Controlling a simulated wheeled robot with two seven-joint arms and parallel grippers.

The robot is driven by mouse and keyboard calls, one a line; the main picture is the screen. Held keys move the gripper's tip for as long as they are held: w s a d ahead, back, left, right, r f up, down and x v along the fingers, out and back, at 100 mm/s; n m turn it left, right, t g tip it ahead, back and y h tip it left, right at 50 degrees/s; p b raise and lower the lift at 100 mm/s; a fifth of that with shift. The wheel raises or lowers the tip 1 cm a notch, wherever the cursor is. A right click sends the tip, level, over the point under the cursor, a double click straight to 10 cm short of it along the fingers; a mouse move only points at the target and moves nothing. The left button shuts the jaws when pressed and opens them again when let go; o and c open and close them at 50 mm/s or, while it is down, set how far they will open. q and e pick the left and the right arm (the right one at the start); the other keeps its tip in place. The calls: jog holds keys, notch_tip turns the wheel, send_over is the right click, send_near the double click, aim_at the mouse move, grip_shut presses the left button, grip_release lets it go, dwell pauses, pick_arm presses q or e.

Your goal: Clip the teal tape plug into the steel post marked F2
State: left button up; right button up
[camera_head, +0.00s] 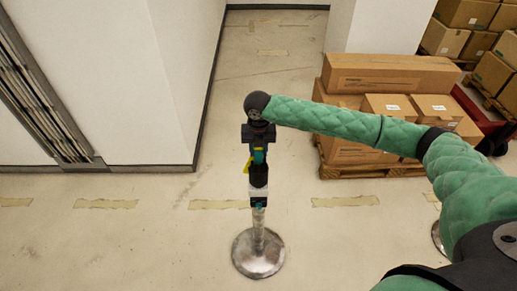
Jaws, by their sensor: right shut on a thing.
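My right gripper (258,150) hangs from the end of my green-sleeved arm, left of the picture's middle. It is shut on the teal tape plug (259,156), of which only a small teal part shows, with a bit of yellow beside it. Directly below in the picture stands a steel post (258,238) on a round base, upright. A black and white part (259,186) and a small teal band show at the post's top. I cannot tell whether plug and post touch. No F2 mark is readable. My left gripper is not in view.
Cardboard boxes (388,75) are stacked on a pallet at the right, behind my arm. Another round metal base (437,238) is partly hidden by my arm. White walls (170,80) stand at the left. The concrete floor with worn tape strips is clear around the post.

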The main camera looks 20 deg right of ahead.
aim_at(259, 149)
jog(key=shift+f, duration=0.75)
dwell(0.8)
jog(key=o, duration=0.7)
jog(key=shift+r+p, duration=3.15)
jog(key=shift+r, duration=2.35)
